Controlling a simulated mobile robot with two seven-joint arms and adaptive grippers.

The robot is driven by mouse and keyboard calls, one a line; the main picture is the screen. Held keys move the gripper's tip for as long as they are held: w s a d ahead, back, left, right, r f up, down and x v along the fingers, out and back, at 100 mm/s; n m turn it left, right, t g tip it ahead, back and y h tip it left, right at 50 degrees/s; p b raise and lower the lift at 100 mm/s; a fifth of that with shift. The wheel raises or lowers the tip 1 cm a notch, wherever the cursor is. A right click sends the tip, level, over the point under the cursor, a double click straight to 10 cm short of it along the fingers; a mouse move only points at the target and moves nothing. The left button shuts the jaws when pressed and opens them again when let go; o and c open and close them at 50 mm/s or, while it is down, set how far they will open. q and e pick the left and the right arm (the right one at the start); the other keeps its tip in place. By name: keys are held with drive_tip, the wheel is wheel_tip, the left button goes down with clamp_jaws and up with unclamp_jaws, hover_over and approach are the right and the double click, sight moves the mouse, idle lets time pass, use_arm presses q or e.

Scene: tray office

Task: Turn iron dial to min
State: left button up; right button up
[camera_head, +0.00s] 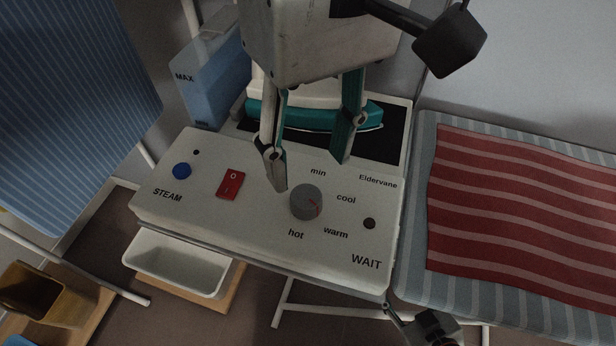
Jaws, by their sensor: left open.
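The grey iron dial (305,201) sits on the white front panel of the ironing station (225,238). Printed words around it read min above, cool at right, warm at lower right and hot below. Its red mark is on the lower right side, roughly toward warm. My left gripper (310,174) comes down from the top, open. One fingertip is at the upper left of the dial, the other behind it at the upper right. The dial is not gripped; whether the left finger touches it I cannot tell.
A teal and white iron (310,116) rests behind the panel, partly hidden by my gripper. A red switch (230,184) and blue button (182,171) lie left of the dial. A water tank (205,90) stands behind; an ironing board with red striped cloth (500,210) is at right.

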sight(307, 198)
use_arm(q)
wheel_tip(307, 198, down, 7)
drive_tip(key=shift+s+a+b, duration=0.15)
drive_tip(key=shift+b, duration=0.6)
drive_tip(key=c, duration=1.1)
